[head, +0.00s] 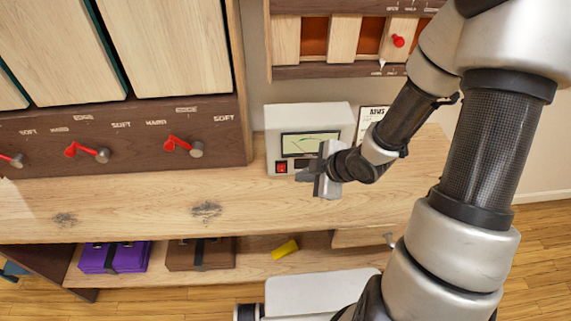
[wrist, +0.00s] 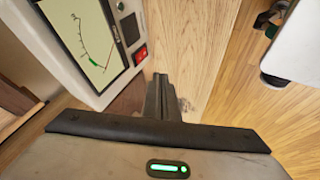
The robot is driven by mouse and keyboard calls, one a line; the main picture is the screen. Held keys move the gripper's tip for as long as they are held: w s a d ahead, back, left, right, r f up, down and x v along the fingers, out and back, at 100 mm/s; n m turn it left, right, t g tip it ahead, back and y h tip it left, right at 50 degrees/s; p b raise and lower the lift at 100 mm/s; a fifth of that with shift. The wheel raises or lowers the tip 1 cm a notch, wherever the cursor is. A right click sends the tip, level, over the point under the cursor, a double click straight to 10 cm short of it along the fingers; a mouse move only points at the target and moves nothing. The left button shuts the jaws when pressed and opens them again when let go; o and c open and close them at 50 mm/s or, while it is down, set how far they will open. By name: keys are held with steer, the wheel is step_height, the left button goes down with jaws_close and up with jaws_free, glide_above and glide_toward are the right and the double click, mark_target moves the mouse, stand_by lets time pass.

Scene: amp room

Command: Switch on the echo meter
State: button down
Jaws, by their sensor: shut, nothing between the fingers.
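The echo meter (head: 275,120) is a white box with a dial window (head: 309,144) on its front, standing on the wooden bench. Its red switch (head: 281,167) is at the lower left of the front, and also shows in the wrist view (wrist: 140,55). My gripper (head: 304,175) is shut and empty, in front of the meter just right of the switch. In the wrist view its fingertips (wrist: 160,82) are close to the switch. I cannot tell whether they touch the meter.
A wooden panel (head: 125,120) with red levers (head: 178,146) stands left of the meter. A slatted unit (head: 345,40) hangs above. The bench top (head: 140,200) is clear at front left. Purple (head: 114,257) and brown (head: 200,254) cases and a yellow object (head: 286,249) lie on the lower shelf.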

mark_target(280, 165)
stand_by(0.3)
steer(key=b+x, duration=0.2)
steer(key=x, duration=0.8)
steer(key=shift+w+a+f, duration=0.1)
steer(key=shift+f, duration=0.1)
steer(key=w, duration=0.1)
steer(key=w+r, duration=0.1)
steer(key=shift+w+p, duration=0.3)
steer(key=shift+p, duration=0.1)
steer(key=shift+w, duration=0.65)
steer(key=shift+w+r, duration=0.1)
steer(key=shift+w, duration=0.2)
steer(key=shift+r, duration=0.1)
steer(key=shift+r+p, duration=0.7)
steer(key=shift+r, duration=0.05)
